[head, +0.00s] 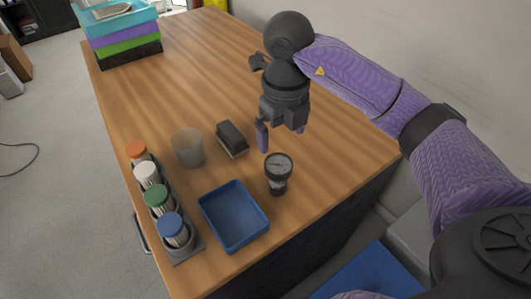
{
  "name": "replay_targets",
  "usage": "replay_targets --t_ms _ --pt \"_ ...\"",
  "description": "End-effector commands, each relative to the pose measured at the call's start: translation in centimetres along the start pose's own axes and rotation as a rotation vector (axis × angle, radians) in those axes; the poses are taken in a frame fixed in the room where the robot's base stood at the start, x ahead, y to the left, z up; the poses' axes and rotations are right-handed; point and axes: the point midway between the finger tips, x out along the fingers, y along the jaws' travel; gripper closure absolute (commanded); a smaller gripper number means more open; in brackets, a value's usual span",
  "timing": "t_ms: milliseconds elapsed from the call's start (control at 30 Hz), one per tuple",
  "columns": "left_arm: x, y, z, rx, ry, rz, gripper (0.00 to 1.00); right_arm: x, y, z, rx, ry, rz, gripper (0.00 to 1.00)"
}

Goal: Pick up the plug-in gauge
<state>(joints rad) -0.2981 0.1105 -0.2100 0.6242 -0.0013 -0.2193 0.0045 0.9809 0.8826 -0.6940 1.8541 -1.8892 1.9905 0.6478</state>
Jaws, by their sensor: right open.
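The plug-in gauge (278,170) stands on the wooden table, with a round dial on top and a dark stem below. It is right of the blue tray (236,243) and apart from it. My right gripper (281,137) points down above and just behind the gauge. Its fingers are open and nothing shows between them. It does not appear to touch the gauge. My left gripper is not in view.
A rack (188,254) of several jars with coloured lids runs along the left edge. A clear cup (187,147) and a dark brush-like block (232,139) stand behind the tray. Stacked coloured boxes (125,40) sit far left. The table's middle is clear.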

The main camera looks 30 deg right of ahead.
Motion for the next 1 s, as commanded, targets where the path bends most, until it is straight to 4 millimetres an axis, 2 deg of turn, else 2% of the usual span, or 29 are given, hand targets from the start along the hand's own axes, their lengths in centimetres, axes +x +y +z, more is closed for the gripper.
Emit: replay_targets --t_ms 233,367,500,700,733,767,1000 --pt "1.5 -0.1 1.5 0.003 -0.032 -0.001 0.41 4.8 0.1 0.0 -0.001 0.006 0.001 0.00" --pt "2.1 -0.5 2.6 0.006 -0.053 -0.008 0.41 6.7 0.3 0.1 -0.003 0.005 0.003 0.00" --pt "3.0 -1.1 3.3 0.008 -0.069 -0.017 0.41 9.6 0.5 0.2 -0.001 0.005 0.003 0.00" --pt "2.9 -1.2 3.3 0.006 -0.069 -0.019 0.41 9.7 0.4 0.2 -0.002 0.000 0.002 0.00" --pt "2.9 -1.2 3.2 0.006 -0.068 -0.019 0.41 9.7 0.4 0.2 -0.002 0.000 0.002 0.02" --pt "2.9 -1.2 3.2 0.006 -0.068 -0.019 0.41 9.7 0.4 0.2 -0.002 0.000 0.002 0.08" --pt "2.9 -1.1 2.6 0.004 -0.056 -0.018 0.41 9.6 0.4 0.2 -0.002 0.000 0.002 0.59"
